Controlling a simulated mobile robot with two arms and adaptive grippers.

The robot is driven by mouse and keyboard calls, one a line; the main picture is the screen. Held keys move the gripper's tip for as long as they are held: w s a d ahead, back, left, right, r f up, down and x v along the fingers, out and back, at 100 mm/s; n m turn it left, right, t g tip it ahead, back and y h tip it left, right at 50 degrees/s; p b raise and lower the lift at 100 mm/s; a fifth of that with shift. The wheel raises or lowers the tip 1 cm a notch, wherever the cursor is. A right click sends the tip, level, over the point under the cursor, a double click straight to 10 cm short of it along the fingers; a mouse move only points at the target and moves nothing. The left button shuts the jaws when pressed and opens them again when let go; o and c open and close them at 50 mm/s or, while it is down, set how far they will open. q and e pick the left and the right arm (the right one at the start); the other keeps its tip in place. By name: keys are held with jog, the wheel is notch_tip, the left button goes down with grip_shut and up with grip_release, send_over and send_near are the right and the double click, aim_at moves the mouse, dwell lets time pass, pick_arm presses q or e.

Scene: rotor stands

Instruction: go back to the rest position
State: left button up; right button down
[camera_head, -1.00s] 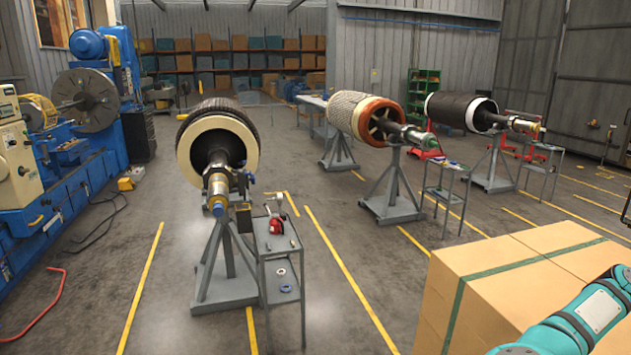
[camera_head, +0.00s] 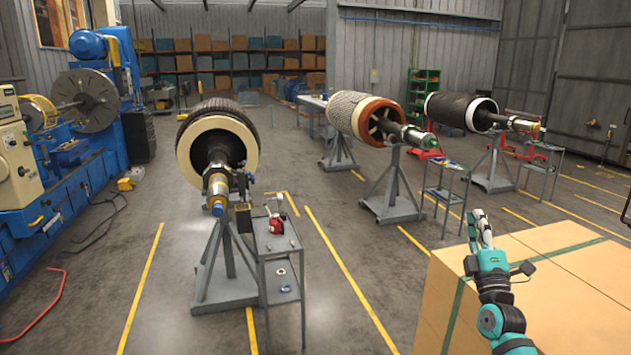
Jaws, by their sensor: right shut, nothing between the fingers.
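My right gripper (camera_head: 480,228) is in view at the right, at the end of my teal arm, pointing up and away. It is shut with nothing in it. It shows over the far left corner of the cardboard box (camera_head: 437,305); whether it touches the box cannot be told. My left gripper is out of view.
A large rotor (camera_head: 232,125) rests on a grey stand (camera_head: 228,290), beside a small tool cart (camera_head: 277,245). Two more rotors (camera_head: 352,113) (camera_head: 459,108) stand farther back at the right. A blue lathe (camera_head: 75,185) lines the left. Floor (camera_head: 345,245) between is clear.

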notch_tip(320, 180, down, 35)
jog(key=s+a+m+g+y+b, duration=0.1)
jog(key=a+m+g+y+b, duration=0.15)
jog(key=m+g, duration=0.9)
jog(key=s+a+f+m+b, duration=0.1)
jog(key=s+f, duration=0.3)
jog(key=f, duration=0.5)
jog(key=s+f+m+b, duration=0.2)
jog(key=s+f, duration=0.3)
jog(key=f, duration=0.3)
jog(key=s+a+f+g+b, duration=0.2)
jog(key=s+f+g, duration=0.2)
jog(key=s+f, duration=0.95)
jog(key=s+a+f+g+b, duration=0.1)
jog(key=s+a+f+g, duration=0.1)
jog(key=s+f, duration=0.6)
jog(key=s+a+f+g+b, duration=0.2)
jog(key=s+f, duration=0.5)
jog(key=s, duration=1.2)
jog(key=s+a+f+g+b, duration=0.1)
jog(key=s+f+g, duration=0.3)
jog(key=s+f, duration=0.4)
jog(key=s+a, duration=0.1)
jog(key=s, duration=0.4)
jog(key=shift+s+a+f+b, duration=0.25)
jog(key=shift+a+f+b, duration=0.1)
